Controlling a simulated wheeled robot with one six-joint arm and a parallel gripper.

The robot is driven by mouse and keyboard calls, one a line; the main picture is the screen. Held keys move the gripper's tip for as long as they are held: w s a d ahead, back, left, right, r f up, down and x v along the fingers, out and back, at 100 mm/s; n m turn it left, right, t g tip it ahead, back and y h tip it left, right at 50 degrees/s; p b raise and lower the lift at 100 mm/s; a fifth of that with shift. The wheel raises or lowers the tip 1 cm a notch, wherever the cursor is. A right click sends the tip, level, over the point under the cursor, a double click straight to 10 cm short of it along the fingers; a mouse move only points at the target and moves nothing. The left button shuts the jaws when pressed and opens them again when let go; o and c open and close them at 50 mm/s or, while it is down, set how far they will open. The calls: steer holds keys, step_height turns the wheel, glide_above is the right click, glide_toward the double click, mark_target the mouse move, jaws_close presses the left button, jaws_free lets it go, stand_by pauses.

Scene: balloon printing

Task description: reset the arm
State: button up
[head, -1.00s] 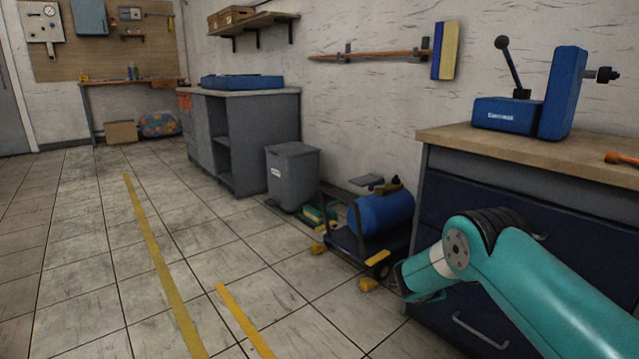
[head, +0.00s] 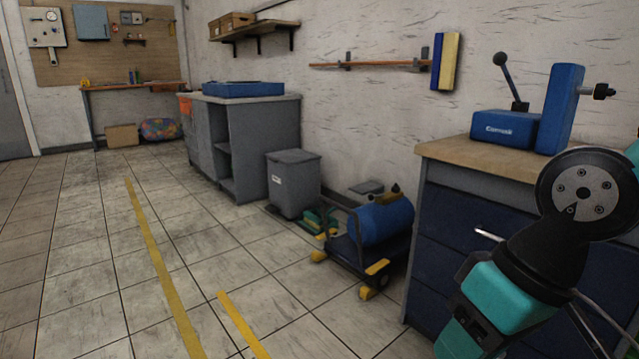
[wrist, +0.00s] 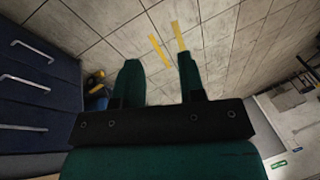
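My gripper (wrist: 157,60) shows in the wrist view with its two dark green fingers apart and only floor visible between them. It is open and empty. In the head view my teal and black arm is folded at the lower right, in front of the blue-drawer cabinet (head: 455,225). The fingers cannot be made out in the head view.
A blue press (head: 505,128) stands on the cabinet's wooden top. A cart with a blue tank (head: 385,220) is left of the cabinet, beside a grey bin (head: 293,185). A grey workbench (head: 250,150) stands farther back. The tiled floor at left is clear.

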steer(key=s+r+n+p, duration=0.2)
steer(key=s+r+p, duration=0.1)
steer(key=s, duration=0.2)
step_height(320, 180, up, 36)
steer(key=p, duration=3.5)
steer(key=shift+w+f+g, duration=0.15)
steer(key=shift+w+g, duration=0.15)
